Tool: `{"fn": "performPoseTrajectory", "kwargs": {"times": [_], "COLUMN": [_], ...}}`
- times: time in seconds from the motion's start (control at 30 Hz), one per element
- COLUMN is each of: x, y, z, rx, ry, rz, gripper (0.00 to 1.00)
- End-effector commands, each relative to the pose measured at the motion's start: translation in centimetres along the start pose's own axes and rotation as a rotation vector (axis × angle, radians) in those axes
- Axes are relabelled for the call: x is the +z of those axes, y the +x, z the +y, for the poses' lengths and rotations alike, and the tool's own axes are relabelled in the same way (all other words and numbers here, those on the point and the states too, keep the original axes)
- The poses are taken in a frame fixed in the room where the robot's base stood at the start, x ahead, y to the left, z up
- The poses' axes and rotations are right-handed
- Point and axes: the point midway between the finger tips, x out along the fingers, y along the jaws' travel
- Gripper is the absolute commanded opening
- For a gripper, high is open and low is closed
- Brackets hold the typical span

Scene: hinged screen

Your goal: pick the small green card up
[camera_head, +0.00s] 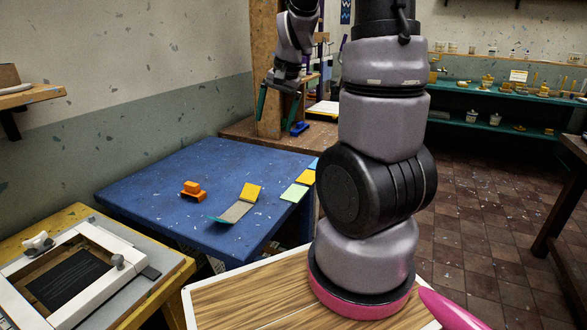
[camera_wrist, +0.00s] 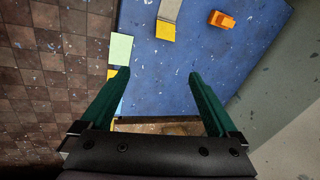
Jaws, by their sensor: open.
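The small green card (camera_head: 295,193) is pale green and lies flat at the right edge of the blue table. In the wrist view the green card (camera_wrist: 120,48) lies at the table's left edge, just beyond the tip of the left finger. My gripper (camera_head: 276,116) is raised beyond the table's far side in the head view, with dark green fingers spread. In the wrist view my gripper (camera_wrist: 159,73) is open with nothing between its fingers, and the card is outside the gap.
The blue table (camera_head: 160,210) also holds an orange block (camera_head: 192,190), a grey strip (camera_head: 232,212) touching a yellow card (camera_head: 252,192), another yellow card (camera_head: 306,177), and a blue card (camera_head: 314,164). A wooden post (camera_head: 266,60) stands behind. A framed tray (camera_head: 70,275) is front left.

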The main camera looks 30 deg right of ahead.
Motion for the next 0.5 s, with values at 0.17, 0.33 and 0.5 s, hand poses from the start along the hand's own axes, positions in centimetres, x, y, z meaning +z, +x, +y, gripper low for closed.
{"fn": "performPoseTrajectory", "kwargs": {"times": [0.17, 0.33, 0.5], "x": [-3.1, -4.7, -5.4], "y": [8.6, 14.3, 17.0], "z": [3.2, 6.5, 8.5], "rx": [0.133, 0.233, 0.286], "ry": [0.103, 0.165, 0.191], "rz": [-0.049, -0.063, -0.064], "gripper": [0.95, 0.95, 0.95]}}
